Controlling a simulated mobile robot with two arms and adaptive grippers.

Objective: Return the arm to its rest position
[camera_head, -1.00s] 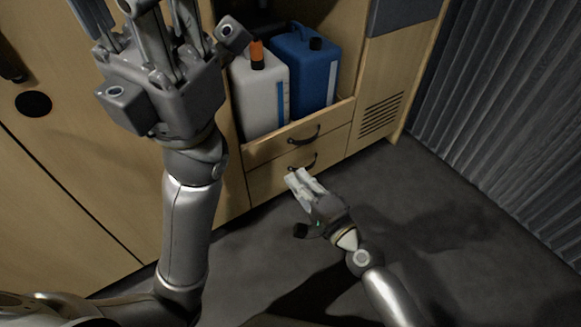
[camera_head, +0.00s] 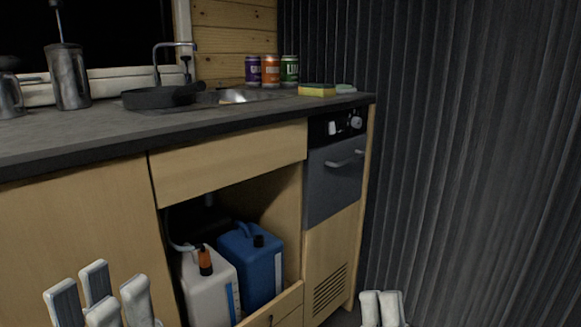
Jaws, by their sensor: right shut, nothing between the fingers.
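My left gripper (camera_head: 98,300) shows at the bottom left, its pale fingertips pointing up and spread apart with nothing between them. It is in front of the wooden cabinet, left of the canisters. My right gripper (camera_head: 381,305) shows at the bottom edge, right of the cabinet. Its two fingertips are together and hold nothing. The rest of both arms is out of view.
A white canister (camera_head: 208,290) with an orange cap and a blue canister (camera_head: 258,268) stand in the open cabinet. A corrugated wall (camera_head: 450,150) closes the right.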

